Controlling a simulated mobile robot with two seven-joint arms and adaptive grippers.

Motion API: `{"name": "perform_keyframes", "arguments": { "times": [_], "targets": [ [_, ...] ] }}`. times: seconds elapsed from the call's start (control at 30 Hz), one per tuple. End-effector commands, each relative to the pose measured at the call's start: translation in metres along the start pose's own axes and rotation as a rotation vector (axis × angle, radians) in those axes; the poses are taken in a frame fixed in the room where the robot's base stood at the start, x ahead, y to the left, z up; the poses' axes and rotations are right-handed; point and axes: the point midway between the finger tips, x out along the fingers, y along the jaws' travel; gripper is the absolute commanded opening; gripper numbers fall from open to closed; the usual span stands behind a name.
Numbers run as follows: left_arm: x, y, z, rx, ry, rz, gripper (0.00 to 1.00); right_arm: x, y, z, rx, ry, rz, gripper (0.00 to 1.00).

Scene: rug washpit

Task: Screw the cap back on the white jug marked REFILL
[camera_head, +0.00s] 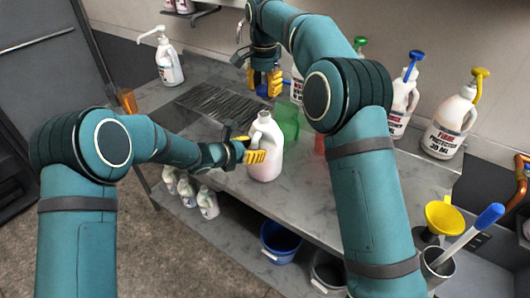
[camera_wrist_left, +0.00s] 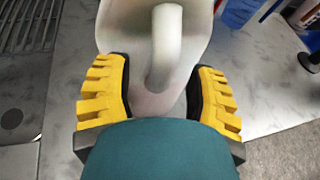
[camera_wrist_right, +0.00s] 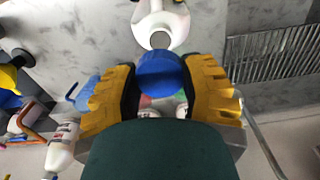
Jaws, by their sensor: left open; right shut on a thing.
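The white jug (camera_head: 266,140) stands upright on the grey bench, its neck bare of a cap; no REFILL marking is readable from here. My left gripper (camera_head: 252,152) is open at the jug's handle side. In the left wrist view its fingers (camera_wrist_left: 160,95) lie either side of the jug's handle (camera_wrist_left: 166,45), with gaps showing. My right gripper (camera_head: 265,82) is shut on a blue cap (camera_wrist_right: 160,74), held above the bench, behind the jug in the head view. The jug's open mouth (camera_wrist_right: 160,40) shows beyond the cap in the right wrist view.
A green translucent container (camera_head: 288,120) stands close behind the jug. A slatted drain (camera_head: 222,103) lies to its left. Pump bottles (camera_head: 168,62) (camera_head: 450,125) line the back. A yellow funnel (camera_head: 443,216) is at right. Small bottles (camera_head: 207,202) and a blue bucket (camera_head: 280,241) sit below.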

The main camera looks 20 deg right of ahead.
Motion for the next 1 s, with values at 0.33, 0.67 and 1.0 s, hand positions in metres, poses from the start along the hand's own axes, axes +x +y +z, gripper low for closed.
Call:
{"name": "perform_keyframes", "arguments": {
  "times": [0.33, 0.67, 1.0],
  "targets": [
    [0.0, 0.0, 0.0, 0.001, 0.0, 0.0, 0.0, 0.0, 0.0, 0.0, 0.0, 0.0, 0.0, 0.33],
    [0.0, 0.0, 0.0, 0.001, 0.0, -0.001, 0.0, 0.009, 0.0, -0.001, 0.0, -0.001, 0.002, 0.33],
    [0.0, -0.001, 0.0, 0.0, 0.001, -0.001, 0.0, 0.049, 0.0, -0.002, 0.0, -0.002, 0.003, 0.33]
  ]
}}
